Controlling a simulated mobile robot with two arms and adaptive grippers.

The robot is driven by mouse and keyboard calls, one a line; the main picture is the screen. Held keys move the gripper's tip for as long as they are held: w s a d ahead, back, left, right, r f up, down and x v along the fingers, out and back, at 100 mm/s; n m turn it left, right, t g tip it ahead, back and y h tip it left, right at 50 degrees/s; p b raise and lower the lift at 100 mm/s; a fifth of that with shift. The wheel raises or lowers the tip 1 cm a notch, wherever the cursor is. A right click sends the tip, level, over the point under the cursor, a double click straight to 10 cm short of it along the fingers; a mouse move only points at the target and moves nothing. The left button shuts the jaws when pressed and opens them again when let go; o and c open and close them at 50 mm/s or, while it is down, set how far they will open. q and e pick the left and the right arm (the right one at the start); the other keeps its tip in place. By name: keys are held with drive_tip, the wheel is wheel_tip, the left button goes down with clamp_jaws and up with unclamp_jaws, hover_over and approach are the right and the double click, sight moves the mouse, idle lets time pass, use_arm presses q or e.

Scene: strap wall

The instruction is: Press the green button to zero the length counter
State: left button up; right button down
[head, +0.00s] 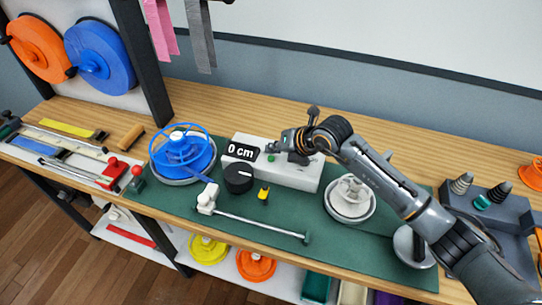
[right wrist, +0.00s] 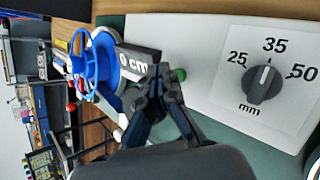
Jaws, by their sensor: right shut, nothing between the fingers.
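The length counter display (head: 241,152) is a black box reading "0 cm" on the white machine block (head: 302,176); it also reads "0 cm" in the right wrist view (right wrist: 137,65). The small green button (head: 271,158) sits on the block just right of the display. It shows in the right wrist view (right wrist: 180,74) beside my fingertips. My right gripper (head: 272,148) is shut and empty, its tips close above the button. I cannot tell whether they touch it. My left gripper is not in view.
A blue reel (head: 181,151) stands left of the block and a white reel (head: 350,198) right of it. A black knob (head: 238,177) and a metal rod (head: 260,226) are in front. A knob dial (right wrist: 265,84) marked 25, 35, 50 mm shows in the right wrist view.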

sight(274, 160)
drive_tip(key=shift+r+p, duration=1.5)
drive_tip(key=shift+r, duration=0.95)
drive_tip(key=shift+f, duration=0.15)
